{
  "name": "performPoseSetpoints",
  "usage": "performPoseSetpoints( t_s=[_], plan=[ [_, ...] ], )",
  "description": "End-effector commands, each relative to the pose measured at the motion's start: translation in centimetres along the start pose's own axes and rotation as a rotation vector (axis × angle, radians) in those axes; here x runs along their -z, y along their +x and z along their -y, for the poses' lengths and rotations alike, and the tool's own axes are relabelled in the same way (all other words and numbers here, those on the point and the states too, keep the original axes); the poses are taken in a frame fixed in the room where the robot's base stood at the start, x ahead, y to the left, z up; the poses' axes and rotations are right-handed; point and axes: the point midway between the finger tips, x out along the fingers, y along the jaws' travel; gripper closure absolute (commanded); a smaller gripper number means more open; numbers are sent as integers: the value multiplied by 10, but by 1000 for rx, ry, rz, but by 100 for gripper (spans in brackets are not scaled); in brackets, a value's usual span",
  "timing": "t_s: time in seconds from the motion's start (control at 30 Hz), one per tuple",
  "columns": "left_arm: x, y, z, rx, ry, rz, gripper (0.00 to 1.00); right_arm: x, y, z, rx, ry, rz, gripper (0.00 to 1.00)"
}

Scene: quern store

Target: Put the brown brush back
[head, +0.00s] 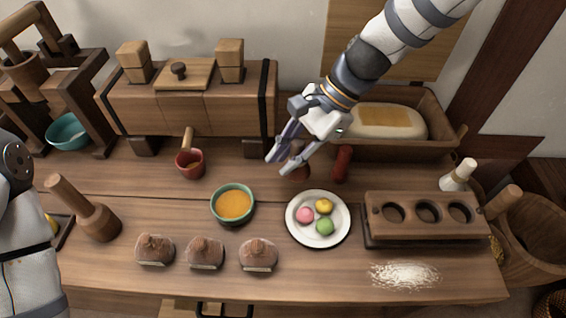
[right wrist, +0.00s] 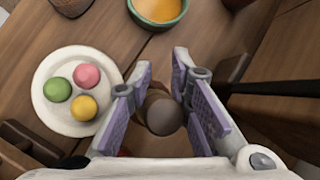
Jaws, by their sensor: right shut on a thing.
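My right gripper (head: 288,160) reaches down from the upper right over the back middle of the table. It is shut on the brown brush (head: 297,168), which is mostly hidden by the fingers. In the right wrist view the gripper (right wrist: 163,108) has its purple pads on both sides of the brush, and the brush's dark round end (right wrist: 164,116) faces the camera. I cannot tell whether the brush touches the table. A similar red upright thing (head: 342,163) stands just right of it. My left arm shows at the left edge; its gripper is out of view.
A white plate (head: 292,233) with three coloured balls and a teal-rimmed bowl (head: 217,209) stand in front. A holed wooden block (head: 427,234) and a white brush-like thing (head: 458,175) are at right. Behind are a wooden box (head: 190,110) and a long tray (head: 445,147).

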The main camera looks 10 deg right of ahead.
Motion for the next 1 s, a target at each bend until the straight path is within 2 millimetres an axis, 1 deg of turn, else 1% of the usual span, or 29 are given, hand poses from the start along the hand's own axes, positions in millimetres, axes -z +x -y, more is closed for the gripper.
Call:
performPoseSetpoints(
  t_s=[0.13, 0.2, 0.27, 0.57, 0.6, 0.7, 1.0],
  plan=[
    [-4, 6, 0, 1, 1, 18, 57, 12, 12, 7, -1, 0, 1, 100],
    [-5, 9, 0, 1, 1, 24, 57, 20, 24, 4, -2, 2, 2, 100],
    [-6, 10, 0, 2, 1, 29, 57, 24, 32, 3, 0, 0, 0, 100],
    [-6, 10, 0, 2, 1, 27, 57, 25, 33, 3, 4, -4, -2, 100],
    [-6, 10, 0, 2, 1, 28, 57, 26, 33, 3, 4, -4, -2, 79],
    [-5, 10, 0, 2, 1, 27, 57, 25, 33, 3, 5, -4, -2, 60],
    [-5, 9, 0, 2, 1, 25, 57, 24, 30, 4, 6, -5, -3, 60]
  ],
)
